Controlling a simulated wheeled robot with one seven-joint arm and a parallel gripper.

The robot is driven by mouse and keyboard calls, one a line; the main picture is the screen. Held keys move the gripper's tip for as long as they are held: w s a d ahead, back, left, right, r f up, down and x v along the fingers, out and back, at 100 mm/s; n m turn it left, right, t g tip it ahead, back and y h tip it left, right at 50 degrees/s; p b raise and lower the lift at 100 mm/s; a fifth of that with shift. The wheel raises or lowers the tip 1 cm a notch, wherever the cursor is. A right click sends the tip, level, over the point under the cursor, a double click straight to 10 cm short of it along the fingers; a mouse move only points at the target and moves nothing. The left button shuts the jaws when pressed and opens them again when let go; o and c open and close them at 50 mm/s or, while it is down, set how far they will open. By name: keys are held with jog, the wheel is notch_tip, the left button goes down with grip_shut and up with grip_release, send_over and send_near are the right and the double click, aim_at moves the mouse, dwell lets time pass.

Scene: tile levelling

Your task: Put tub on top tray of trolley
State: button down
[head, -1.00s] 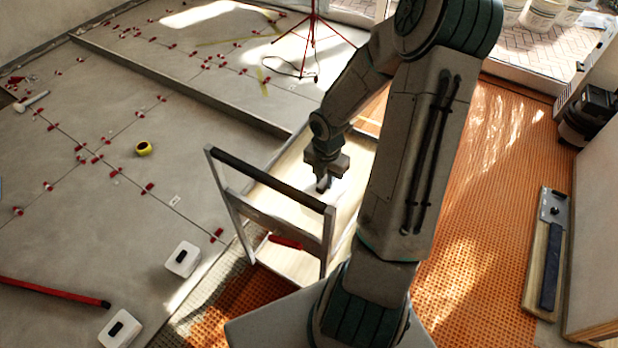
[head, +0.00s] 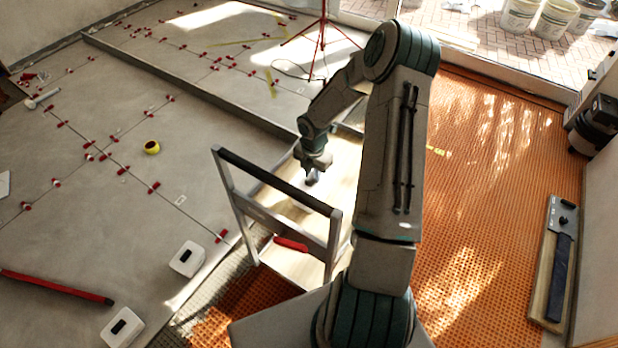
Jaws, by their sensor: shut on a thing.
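The trolley (head: 328,228) stands in the middle, with a grey frame, a dark handle bar on the near side and pale trays. Its top tray (head: 345,155) is partly hidden behind the handle frame and my arm. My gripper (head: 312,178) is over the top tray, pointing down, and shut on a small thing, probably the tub. What it holds is mostly hidden and too small to make out clearly. I cannot tell whether it touches the tray.
A red tool (head: 291,244) lies on the trolley's lower tray.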

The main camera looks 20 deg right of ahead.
jog(key=shift+f, duration=0.85)
jog(key=shift+f, duration=0.2)
jog(key=c, duration=1.3)
grip_release()
